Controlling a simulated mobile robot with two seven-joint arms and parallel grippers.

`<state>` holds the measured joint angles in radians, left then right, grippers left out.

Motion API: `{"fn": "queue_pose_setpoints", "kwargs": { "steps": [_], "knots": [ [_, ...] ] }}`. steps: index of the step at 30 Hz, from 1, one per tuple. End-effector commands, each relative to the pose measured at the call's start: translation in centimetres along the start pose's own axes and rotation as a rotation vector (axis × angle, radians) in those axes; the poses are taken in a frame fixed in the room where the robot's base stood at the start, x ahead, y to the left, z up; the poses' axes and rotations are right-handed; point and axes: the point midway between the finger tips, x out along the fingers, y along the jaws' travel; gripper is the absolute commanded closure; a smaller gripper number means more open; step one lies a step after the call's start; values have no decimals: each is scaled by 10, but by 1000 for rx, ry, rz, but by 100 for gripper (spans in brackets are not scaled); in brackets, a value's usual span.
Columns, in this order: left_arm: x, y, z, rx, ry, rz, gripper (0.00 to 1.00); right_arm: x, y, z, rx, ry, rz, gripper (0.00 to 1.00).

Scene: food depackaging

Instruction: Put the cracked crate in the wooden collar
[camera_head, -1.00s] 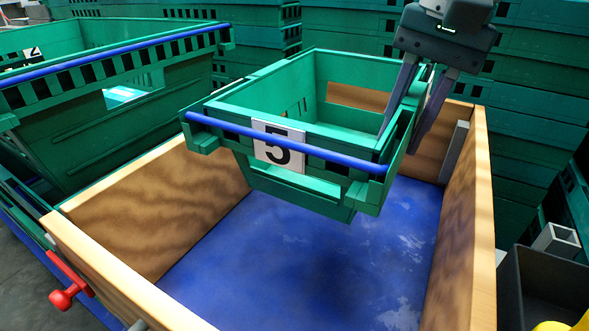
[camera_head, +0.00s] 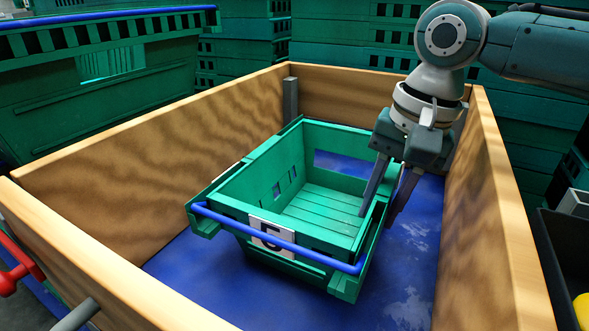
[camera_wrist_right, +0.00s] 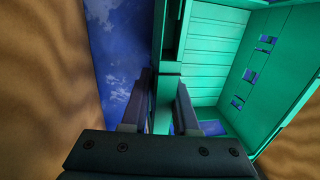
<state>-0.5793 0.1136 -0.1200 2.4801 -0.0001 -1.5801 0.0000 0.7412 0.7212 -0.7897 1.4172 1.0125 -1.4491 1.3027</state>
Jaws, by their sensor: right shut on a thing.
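The green crate (camera_head: 330,198) with a blue bar and a label reading 5 is inside the wooden collar (camera_head: 160,155), low over its blue floor (camera_head: 405,255). I cannot tell whether the crate's base touches that floor. My right gripper (camera_head: 377,213) is shut on the crate's right side wall, one finger inside and one outside. The right wrist view shows the fingers (camera_wrist_right: 160,105) on either side of the crate wall, with the crate's slatted inside (camera_wrist_right: 210,50) to the right. The crate looks empty. My left gripper is not in view.
Another green crate (camera_head: 100,100) with a blue bar stands outside the collar at the left. Stacked green crates (camera_head: 345,35) stand behind. A dark bin (camera_head: 560,265) with something yellow is at the right. A red handle (camera_head: 18,265) is at the lower left.

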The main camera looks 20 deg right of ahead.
Motion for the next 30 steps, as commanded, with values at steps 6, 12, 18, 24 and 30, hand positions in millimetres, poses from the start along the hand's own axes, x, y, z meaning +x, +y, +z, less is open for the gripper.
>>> {"fn": "queue_pose_setpoints", "kwargs": {
  "steps": [6, 12, 18, 24, 30],
  "knots": [
    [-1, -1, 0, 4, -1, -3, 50, 0, 1, 0, 0, 2, 4, 60],
    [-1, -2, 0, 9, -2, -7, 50, -1, 1, 0, 0, 2, 3, 42],
    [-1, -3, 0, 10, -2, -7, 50, -1, 0, 0, 0, 2, 2, 42],
    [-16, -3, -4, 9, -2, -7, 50, -25, -1, 0, -1, 2, 1, 42],
    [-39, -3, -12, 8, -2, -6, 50, -73, -1, -1, -1, 3, 1, 42]
  ]
}}
